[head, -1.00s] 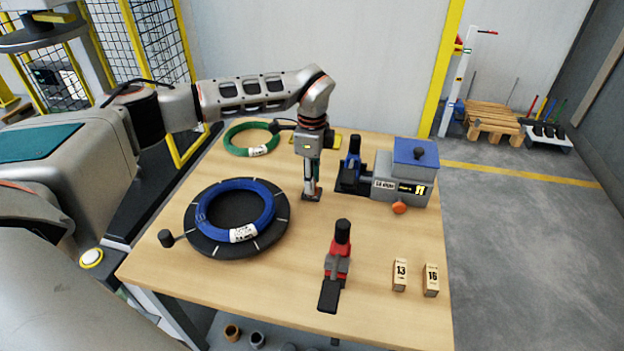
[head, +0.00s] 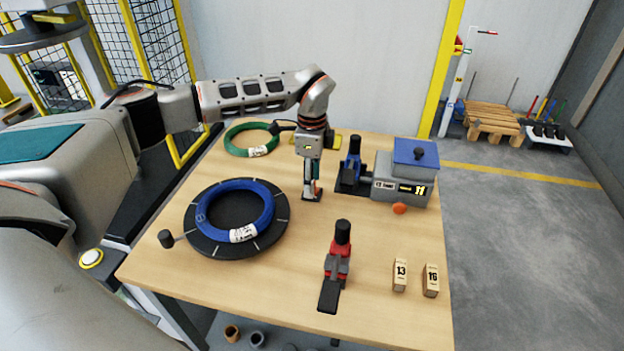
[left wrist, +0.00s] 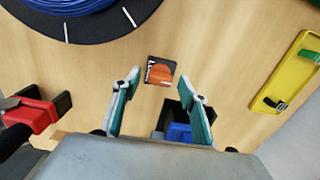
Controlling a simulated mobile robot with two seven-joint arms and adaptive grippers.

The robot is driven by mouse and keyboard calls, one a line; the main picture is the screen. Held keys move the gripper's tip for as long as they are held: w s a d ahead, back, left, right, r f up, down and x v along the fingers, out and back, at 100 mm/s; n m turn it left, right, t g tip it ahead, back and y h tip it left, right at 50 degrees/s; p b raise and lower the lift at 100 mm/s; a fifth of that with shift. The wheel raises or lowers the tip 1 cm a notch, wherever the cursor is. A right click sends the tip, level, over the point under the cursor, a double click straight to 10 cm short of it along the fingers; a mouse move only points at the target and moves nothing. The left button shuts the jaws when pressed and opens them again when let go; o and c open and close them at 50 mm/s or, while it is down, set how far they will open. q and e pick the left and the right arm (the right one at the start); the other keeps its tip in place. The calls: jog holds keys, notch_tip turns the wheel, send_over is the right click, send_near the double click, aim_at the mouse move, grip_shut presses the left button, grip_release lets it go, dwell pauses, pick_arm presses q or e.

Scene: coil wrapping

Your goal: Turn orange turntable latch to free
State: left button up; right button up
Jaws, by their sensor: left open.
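The orange turntable latch (left wrist: 159,72) shows in the left wrist view as an orange piece on a small dark square plate with a printed label. It sits on the table beside the round black turntable (head: 282,226), which carries a blue coil (head: 207,217). My left gripper (head: 312,193) points down over the latch, which it mostly hides in the head view. In the left wrist view its teal-padded fingers (left wrist: 158,92) are apart and the latch lies beyond their tips, between their lines. Contact cannot be told. My right gripper is not in view.
A grey machine (head: 400,180) with a blue lid and orange knob (head: 400,208) stands right of my gripper, beside a blue clamp (head: 350,165). A red clamp (head: 338,268) is at the front, near two numbered blocks (head: 400,275). A green coil (head: 238,138) lies behind.

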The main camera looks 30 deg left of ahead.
pick_arm(q)
jog(key=shift+r, duration=0.1)
notch_tip(320, 180, up, 12)
dwell(0.5)
dwell(0.4)
